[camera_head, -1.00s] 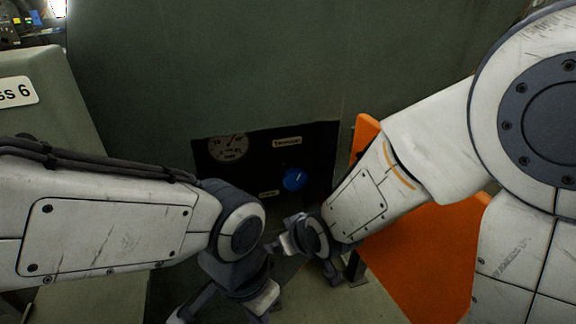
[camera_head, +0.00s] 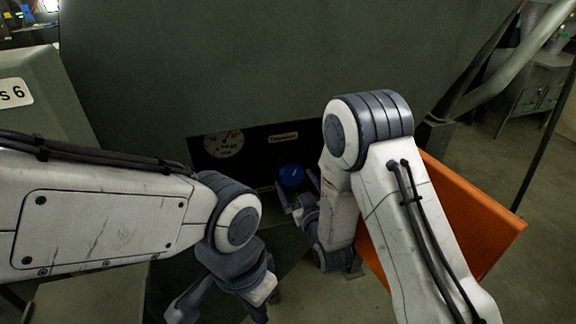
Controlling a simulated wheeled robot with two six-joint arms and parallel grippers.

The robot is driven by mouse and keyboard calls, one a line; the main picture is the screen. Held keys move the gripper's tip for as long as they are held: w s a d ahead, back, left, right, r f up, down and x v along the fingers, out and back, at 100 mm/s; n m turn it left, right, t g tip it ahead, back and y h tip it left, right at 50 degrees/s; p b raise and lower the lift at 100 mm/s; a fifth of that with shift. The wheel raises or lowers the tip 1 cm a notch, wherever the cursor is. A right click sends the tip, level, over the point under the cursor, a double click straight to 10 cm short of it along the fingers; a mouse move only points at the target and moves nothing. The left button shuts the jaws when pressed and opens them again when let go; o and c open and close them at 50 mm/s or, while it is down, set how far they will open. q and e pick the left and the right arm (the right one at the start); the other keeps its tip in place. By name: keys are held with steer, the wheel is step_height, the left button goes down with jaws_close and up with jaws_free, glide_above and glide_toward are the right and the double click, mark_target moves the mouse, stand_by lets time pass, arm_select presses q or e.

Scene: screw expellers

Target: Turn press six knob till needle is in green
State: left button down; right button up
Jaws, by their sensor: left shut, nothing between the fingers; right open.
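The blue knob (camera_head: 291,176) sits on a dark panel (camera_head: 262,150) low on the green press. My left gripper (camera_head: 222,312) is shut and empty, low in the view and away from the panel.
A sign ending in "s 6" (camera_head: 14,93) is on the green housing at left. An orange sheet (camera_head: 470,220) stands behind my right arm. A small label (camera_head: 283,138) is above the knob. Open floor and a grey cabinet (camera_head: 535,90) are at right.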

steer(key=p+x, duration=0.1)
steer(key=x, duration=0.5)
steer(key=shift+w, duration=0.35)
steer(key=c, duration=1.1)
steer(key=m+b, duration=0.3)
steer(key=shift+f+m+b, duration=0.2)
steer(key=shift+m+b, duration=0.2)
steer(key=shift+c, duration=0.2)
steer(key=m+b, duration=0.3)
steer(key=shift+d+m, duration=0.1)
steer(key=shift+m, duration=0.2)
steer(key=shift+r+m+b, duration=0.1)
steer(key=shift+m+b, duration=0.55)
steer(key=shift+m, duration=0.05)
